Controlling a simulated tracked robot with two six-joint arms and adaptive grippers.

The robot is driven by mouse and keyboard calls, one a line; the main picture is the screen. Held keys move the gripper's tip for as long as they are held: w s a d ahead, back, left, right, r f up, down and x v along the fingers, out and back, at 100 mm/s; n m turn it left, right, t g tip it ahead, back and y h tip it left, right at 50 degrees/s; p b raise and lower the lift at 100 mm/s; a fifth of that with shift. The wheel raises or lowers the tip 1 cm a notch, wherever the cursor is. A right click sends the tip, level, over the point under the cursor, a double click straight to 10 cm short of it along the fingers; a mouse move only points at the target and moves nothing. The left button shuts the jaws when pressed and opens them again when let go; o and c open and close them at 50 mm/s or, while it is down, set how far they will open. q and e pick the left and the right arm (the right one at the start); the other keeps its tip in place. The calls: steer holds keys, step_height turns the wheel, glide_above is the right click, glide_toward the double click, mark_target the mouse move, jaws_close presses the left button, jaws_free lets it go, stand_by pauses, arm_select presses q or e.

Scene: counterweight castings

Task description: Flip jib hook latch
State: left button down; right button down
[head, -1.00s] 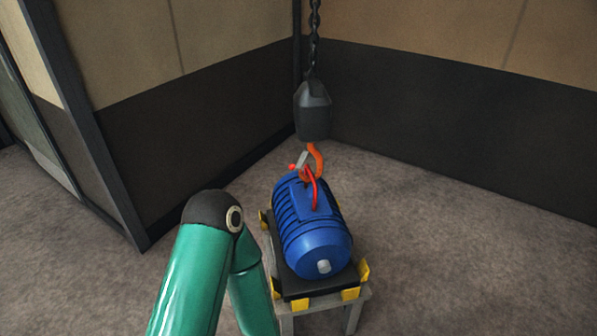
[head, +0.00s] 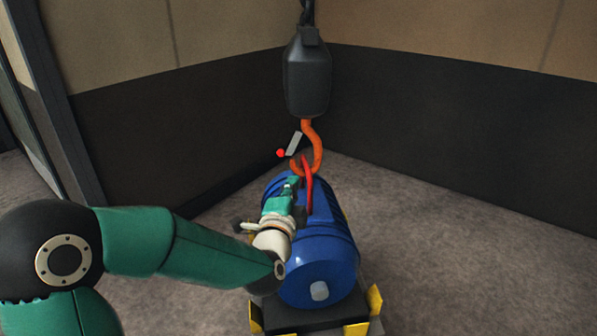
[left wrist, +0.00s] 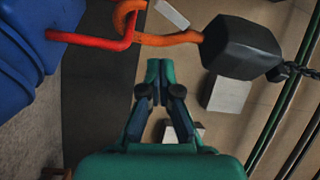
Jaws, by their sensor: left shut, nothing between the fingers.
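The orange hook (head: 317,150) hangs under a dark hook block (head: 307,75). Its bend passes through the red lifting loop (head: 309,190) on top of the blue motor (head: 320,262). The grey latch plate (head: 294,143), with a red knob (head: 281,153) at its lower end, stands tilted at the hook's left. My left gripper (head: 292,182) is just below the latch and left of the loop, apart from the latch. In the left wrist view its fingers (left wrist: 160,66) are together and empty, with the hook (left wrist: 170,39) and a grey plate (left wrist: 172,14) beyond them. My right gripper is out of view.
The motor sits on a dark pallet with yellow corner brackets (head: 375,298). The block hangs on a chain (head: 308,12). Walls (head: 430,110) meet in a corner behind. Carpeted floor (head: 480,250) at the right is clear.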

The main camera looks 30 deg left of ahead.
mark_target(290, 151)
arm_select(q)
steer(key=shift+r, duration=0.25)
steer(key=shift+w+d, duration=0.1)
steer(key=shift+w, duration=0.05)
steer(key=shift+w, duration=0.1)
steer(key=w+a, duration=0.3)
steer(key=w, duration=0.1)
steer(key=w+a+b, duration=0.1)
steer(key=w+a, duration=0.3)
steer(key=shift+w+a, duration=0.25)
steer(key=shift+a, duration=0.05)
stand_by(0.3)
